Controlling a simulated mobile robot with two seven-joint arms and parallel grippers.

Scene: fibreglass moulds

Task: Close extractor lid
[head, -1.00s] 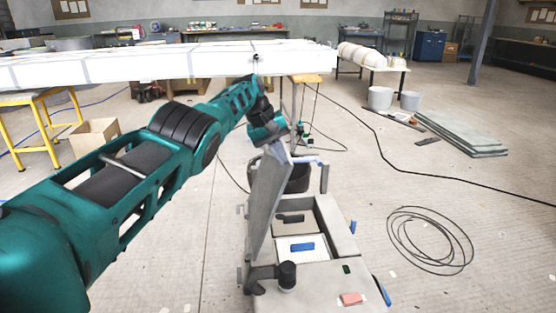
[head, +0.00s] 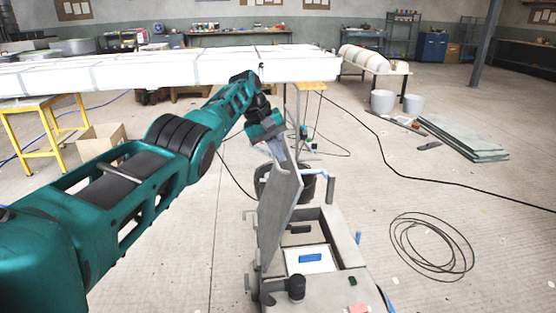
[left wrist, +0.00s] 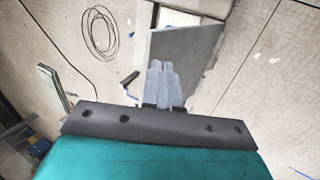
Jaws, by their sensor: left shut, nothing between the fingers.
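The extractor (head: 345,281) is a grey unit at the lower middle of the head view. Its lid (head: 279,212) is a grey panel standing raised, tilted up on the left side of the open box. Inside the box a white panel with a blue handle (head: 310,258) shows. My left gripper (head: 277,149) is at the top edge of the lid, shut with nothing held. In the left wrist view its closed fingers (left wrist: 164,84) overlap the grey lid (left wrist: 183,57); I cannot tell whether they touch it. My right gripper is not in view.
A coil of black cable (head: 432,247) lies on the floor at right, with stacked grey-green sheets (head: 462,137) behind it. A long white mould (head: 165,67) spans the back left. A cardboard box (head: 101,138) and a yellow stand (head: 42,128) are at left.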

